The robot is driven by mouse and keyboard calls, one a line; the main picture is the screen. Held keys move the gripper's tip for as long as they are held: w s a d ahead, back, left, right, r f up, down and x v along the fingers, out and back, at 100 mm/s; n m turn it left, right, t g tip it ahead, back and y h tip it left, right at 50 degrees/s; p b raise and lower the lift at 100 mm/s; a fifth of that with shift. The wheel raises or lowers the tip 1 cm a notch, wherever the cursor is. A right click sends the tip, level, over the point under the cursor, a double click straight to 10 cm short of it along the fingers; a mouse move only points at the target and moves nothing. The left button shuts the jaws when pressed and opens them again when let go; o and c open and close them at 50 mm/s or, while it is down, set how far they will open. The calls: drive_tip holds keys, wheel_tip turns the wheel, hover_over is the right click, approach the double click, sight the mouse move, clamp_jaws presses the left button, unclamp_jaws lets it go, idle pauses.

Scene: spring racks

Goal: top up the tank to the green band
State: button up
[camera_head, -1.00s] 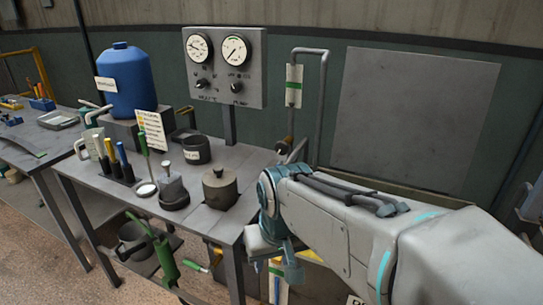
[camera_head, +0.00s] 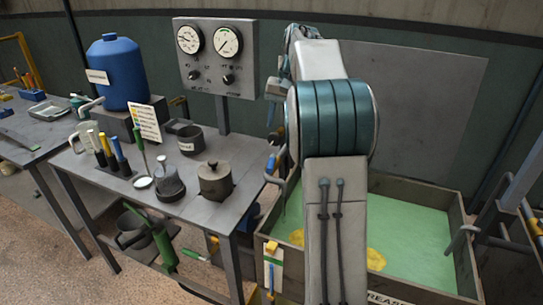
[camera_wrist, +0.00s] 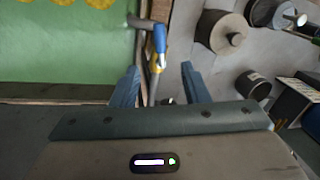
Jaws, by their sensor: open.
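The tank (camera_head: 462,232) is an open, dark-rimmed basin at the right of the head view. It holds green liquid (camera_head: 415,225) with yellow patches on it; the liquid also shows at the upper left of the wrist view (camera_wrist: 60,50). A blue-handled tap (camera_head: 270,164) stands between bench and tank; its blue handle (camera_wrist: 160,38) is ahead of my fingers in the wrist view. A strip with green and yellow marks (camera_head: 270,249) is at the tank's front-left corner. My gripper (camera_wrist: 158,85) is open and empty, apart from the handle. My arm hides part of the tank.
The bench (camera_head: 215,207) carries a lidded pot (camera_head: 214,183), a dark cup (camera_head: 190,140), several upright tools and a blue jug (camera_head: 119,75). A two-dial gauge panel (camera_head: 215,58) stands behind it. A pipe (camera_head: 462,238) is at the tank's right side.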

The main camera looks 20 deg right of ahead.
sight(271, 162)
drive_tip(key=f, duration=0.4)
drive_tip(key=w+a+f, duration=0.1)
drive_tip(key=f, duration=0.4)
drive_tip(key=a+f, duration=0.1)
drive_tip(key=f, duration=0.3)
drive_tip(key=shift+w+f, duration=0.2)
drive_tip(key=shift+w, duration=0.2)
clamp_jaws()
